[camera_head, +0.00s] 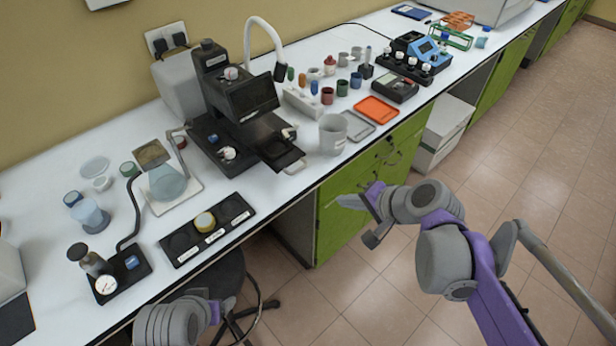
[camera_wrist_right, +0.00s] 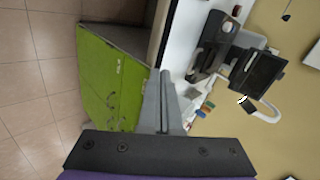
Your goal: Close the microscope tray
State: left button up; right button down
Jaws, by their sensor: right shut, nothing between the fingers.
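The microscope (camera_head: 238,100) is a black device with a dark screen, standing on the white bench. Its black tray (camera_head: 280,151) is slid out at the front toward the bench edge, with a pale handle (camera_head: 295,167) at its end. My right gripper (camera_head: 343,201) is shut and empty, in front of the green cabinet and to the right of the tray, apart from it. In the right wrist view its fingers (camera_wrist_right: 165,76) lie together, and the microscope (camera_wrist_right: 258,72) shows sideways beyond them. Of my left arm, the wrist and a bit of gripper (camera_head: 228,303) show at the bottom; its jaws are unclear.
A grey beaker (camera_head: 333,134) stands just right of the tray. A black holder (camera_head: 207,229) with a yellow-topped jar lies left along the bench edge. Green cabinets (camera_head: 345,208) front the bench. A stool (camera_head: 215,275) is below left. The floor at right is clear.

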aim_at(275, 148)
jog(key=w+a+f, duration=0.2)
jog(key=w+a, duration=0.1)
jog(key=w, duration=0.3)
jog(key=w+a+f+m, duration=0.1)
jog(key=w+a+f, duration=0.1)
jog(key=w+a, duration=0.2)
jog(key=shift+w+a+m+t+y+b, duration=0.3)
jog(key=shift+w+y, duration=0.1)
jog(key=shift+w, duration=0.65)
jog(key=w+a, duration=0.2)
jog(key=w, duration=0.1)
jog(key=w+a, duration=0.3)
jog(key=w, duration=0.1)
jog(key=w+a, duration=0.3)
jog(key=shift+w, duration=0.2)
jog(key=shift+r, duration=0.1)
jog(key=shift+s+d, duration=0.1)
jog(key=shift+s, duration=0.05)
